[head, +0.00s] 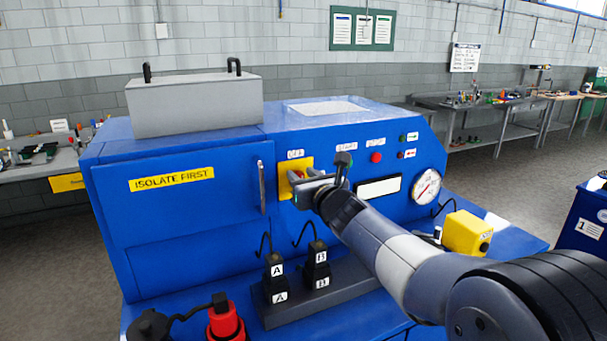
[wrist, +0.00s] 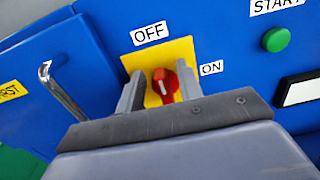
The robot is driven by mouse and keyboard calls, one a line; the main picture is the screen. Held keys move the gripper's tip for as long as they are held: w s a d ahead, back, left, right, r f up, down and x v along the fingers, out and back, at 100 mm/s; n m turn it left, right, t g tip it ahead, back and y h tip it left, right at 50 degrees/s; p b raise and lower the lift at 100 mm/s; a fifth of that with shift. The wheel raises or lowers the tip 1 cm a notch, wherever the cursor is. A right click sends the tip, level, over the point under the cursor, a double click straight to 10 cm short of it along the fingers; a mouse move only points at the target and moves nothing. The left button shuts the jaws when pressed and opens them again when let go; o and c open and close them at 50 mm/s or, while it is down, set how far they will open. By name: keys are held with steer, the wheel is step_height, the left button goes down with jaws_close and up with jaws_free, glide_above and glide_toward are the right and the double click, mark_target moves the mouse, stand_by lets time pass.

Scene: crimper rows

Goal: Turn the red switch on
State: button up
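The knob's mark stands nearly upright, towards the OFF side. My gripper (wrist: 160,88) is open, with one finger on each side of the knob and yellow plate showing between. In the head view my gripper (head: 298,184) is at the yellow plate (head: 296,163) and mostly hides the knob.
A green START button (wrist: 276,40) is up and right of the switch. A red button (head: 376,157) and a gauge (head: 427,187) are further right on the blue machine. A metal door handle (head: 262,187) stands close to the left. Black blocks (head: 317,268) stand below.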

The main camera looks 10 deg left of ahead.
steer(key=shift+c, duration=0.2)
jaws_close()
stand_by(0.5)
steer(key=m, duration=0.6)
steer(key=w+d+f+m, duration=0.1)
steer(key=m, duration=0.5)
steer(key=d+f+m+b, duration=0.1)
steer(key=m, duration=0.4)
steer(key=shift+w+f+m, duration=0.25)
steer(key=shift+m, duration=0.15)
stand_by(0.4)
